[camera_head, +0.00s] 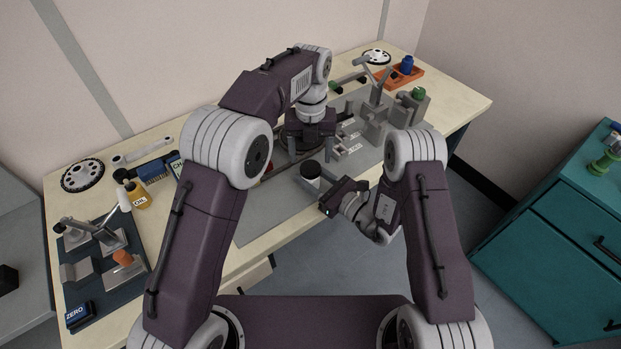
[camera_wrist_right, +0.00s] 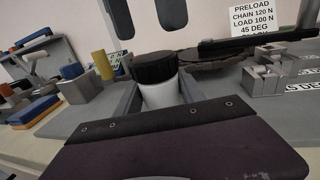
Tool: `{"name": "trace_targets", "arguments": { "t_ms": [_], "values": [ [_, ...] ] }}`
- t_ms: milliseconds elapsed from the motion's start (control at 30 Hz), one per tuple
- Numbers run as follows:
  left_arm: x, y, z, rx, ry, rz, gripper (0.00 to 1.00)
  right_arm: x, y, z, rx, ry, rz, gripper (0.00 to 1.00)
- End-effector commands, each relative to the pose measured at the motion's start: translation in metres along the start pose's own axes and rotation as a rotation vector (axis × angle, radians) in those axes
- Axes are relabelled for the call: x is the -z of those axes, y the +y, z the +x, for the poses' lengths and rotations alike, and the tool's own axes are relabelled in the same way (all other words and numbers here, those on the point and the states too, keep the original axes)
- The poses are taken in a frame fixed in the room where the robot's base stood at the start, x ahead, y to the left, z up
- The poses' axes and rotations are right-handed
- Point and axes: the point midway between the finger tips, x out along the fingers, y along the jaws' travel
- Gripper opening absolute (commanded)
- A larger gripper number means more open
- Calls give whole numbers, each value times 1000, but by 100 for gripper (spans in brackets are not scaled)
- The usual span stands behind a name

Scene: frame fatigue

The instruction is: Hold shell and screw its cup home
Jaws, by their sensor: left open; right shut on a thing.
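A white cylinder (camera_head: 309,182), which looks like the shell, stands upright with a dark, wider round top (camera_head: 311,168), which looks like the cup. In the right wrist view the white body (camera_wrist_right: 160,94) sits between my grey fingers, with the black top (camera_wrist_right: 154,68) above them. I cannot tell how far the top is screwed down. My right gripper (camera_head: 312,183) is shut on the white body from the front. My left gripper (camera_head: 310,147) is open, pointing down behind the cylinder and apart from it; its dark fingers (camera_wrist_right: 145,15) show at the top of the wrist view.
A dark round disc (camera_wrist_right: 205,62) lies behind the cylinder. Grey fixtures (camera_head: 378,115) and an orange tray (camera_head: 402,77) stand at the bench's right. A yellow bottle (camera_head: 138,196) and a dark mat with fixtures (camera_head: 128,270) are at left. Grey mat (camera_head: 262,218) is clear at front.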

Motion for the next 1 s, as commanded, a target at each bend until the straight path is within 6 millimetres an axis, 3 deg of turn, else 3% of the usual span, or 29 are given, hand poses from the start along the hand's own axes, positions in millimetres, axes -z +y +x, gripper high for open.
{"name": "trace_targets", "arguments": {
  "t_ms": [700,933,967,1000],
  "values": [
    [5,2,-16,-33,-2,-2409,67,0,0,0,0,0,0,0],
    [4,2,-24,-31,-13,-3092,67,0,0,0,0,0,0,0],
    [4,2,-25,30,13,3128,67,0,0,0,0,0,0,0],
    [4,2,-26,27,14,3055,67,0,0,0,0,0,0,0]
  ]
}}
